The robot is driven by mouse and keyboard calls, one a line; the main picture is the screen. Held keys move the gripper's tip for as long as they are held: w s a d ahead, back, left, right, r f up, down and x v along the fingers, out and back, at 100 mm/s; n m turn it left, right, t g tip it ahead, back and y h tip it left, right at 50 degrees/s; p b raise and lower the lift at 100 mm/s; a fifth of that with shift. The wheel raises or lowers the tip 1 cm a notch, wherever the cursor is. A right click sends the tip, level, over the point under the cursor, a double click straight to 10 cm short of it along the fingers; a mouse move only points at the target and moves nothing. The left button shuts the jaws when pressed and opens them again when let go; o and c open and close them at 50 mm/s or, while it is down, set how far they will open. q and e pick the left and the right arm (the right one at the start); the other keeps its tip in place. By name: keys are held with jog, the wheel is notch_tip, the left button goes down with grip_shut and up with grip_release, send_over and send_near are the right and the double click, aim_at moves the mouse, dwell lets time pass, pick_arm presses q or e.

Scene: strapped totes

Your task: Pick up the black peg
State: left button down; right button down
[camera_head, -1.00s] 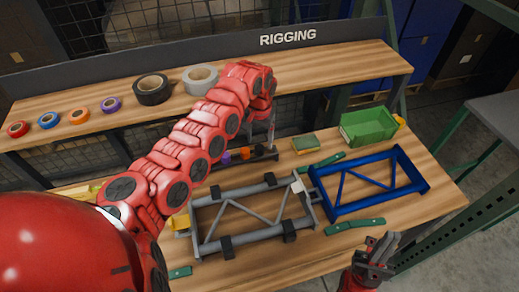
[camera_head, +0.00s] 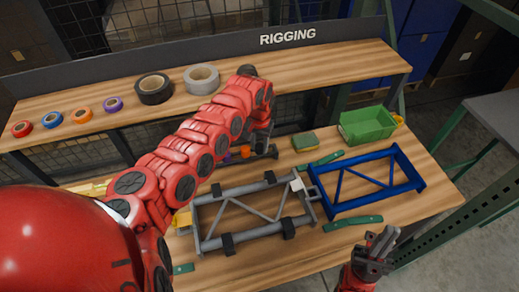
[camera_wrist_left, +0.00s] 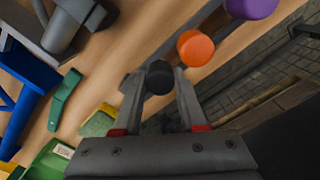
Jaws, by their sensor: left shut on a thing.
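The black peg (camera_wrist_left: 160,78) stands between the two fingers of my left gripper (camera_wrist_left: 158,92) in the left wrist view, its round top showing. The left gripper is shut on it. In the head view, my left gripper (camera_head: 262,143) is at the right end of the dark peg rack (camera_head: 262,158), and it hides the black peg. An orange peg (camera_wrist_left: 195,47) and a purple peg (camera_wrist_left: 251,6) stand in a row beside it. My right gripper (camera_head: 376,252) is at the front edge of the table, apart from everything; its finger gap is unclear.
A grey frame (camera_head: 245,233) and a blue frame (camera_head: 368,207) lie on the table. A green bin (camera_head: 367,126), a sponge (camera_head: 305,141) and green strips (camera_head: 352,223) are nearby. Tape rolls (camera_head: 154,89) stand on the raised shelf (camera_head: 300,76) behind.

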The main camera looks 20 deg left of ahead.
aim_at(260, 144)
pick_arm(q)
jog(key=shift+r, duration=0.1)
notch_tip(260, 144, up, 9)
jog(key=b, duration=0.3)
jog(key=shift+w+f, duration=0.1)
jog(key=shift+f, duration=0.1)
notch_tip(260, 144, up, 6)
jog(key=p, duration=0.2)
jog(key=shift+r+p, duration=0.15)
jog(key=shift+p, duration=0.25)
dwell(0.8)
